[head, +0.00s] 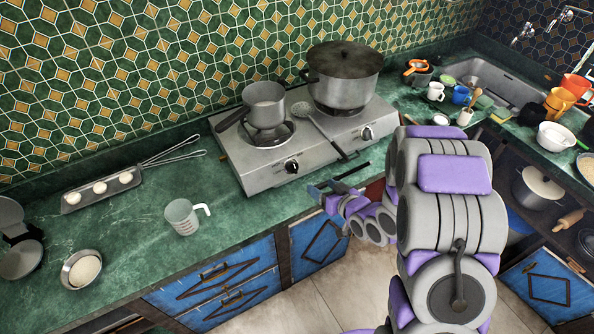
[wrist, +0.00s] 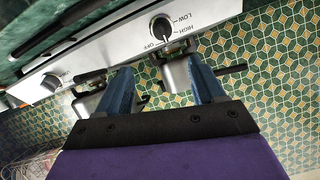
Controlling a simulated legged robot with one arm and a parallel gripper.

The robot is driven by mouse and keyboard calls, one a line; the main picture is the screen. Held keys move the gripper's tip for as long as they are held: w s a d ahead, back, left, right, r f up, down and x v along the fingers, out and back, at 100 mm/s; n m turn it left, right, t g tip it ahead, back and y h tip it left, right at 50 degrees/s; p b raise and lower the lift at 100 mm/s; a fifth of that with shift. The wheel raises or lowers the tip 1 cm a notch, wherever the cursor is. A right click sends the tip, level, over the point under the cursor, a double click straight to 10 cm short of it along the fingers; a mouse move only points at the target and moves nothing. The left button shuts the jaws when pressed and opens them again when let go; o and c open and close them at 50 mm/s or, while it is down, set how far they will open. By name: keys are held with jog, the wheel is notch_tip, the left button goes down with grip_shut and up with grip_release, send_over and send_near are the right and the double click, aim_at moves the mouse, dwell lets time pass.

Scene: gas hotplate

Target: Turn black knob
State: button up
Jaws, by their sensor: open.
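The steel gas hotplate (head: 240,168) stands on the green counter with two black knobs on its front panel. The left knob (head: 291,167) is in front of the burner with the small saucepan; the right knob (head: 367,133) is in front of the large pot. My gripper (head: 339,178) is in front of the hotplate's front edge, apart from both knobs. In the wrist view, my blue fingers (wrist: 160,63) are spread with no knob between them. One knob (wrist: 160,27) shows beyond them near LOW, HIGH and OFF marks, and another knob (wrist: 50,83) is at left.
A small saucepan (head: 264,104) and a large lidded pot (head: 343,77) stand on the burners. A skimmer (head: 308,112) lies between them. A measuring cup (head: 182,216) and a tray with eggs (head: 100,188) are on the left counter. Blue cabinets (head: 318,244) are below.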

aim_at(296, 169)
jog(key=b+x, duration=0.4)
jog(key=x, duration=1.2)
jog(key=shift+w+a, duration=0.2)
jog(key=shift+a, duration=0.1)
jog(key=shift+d, duration=0.1)
jog(key=c, duration=1)
jog(key=shift+c, duration=0.2)
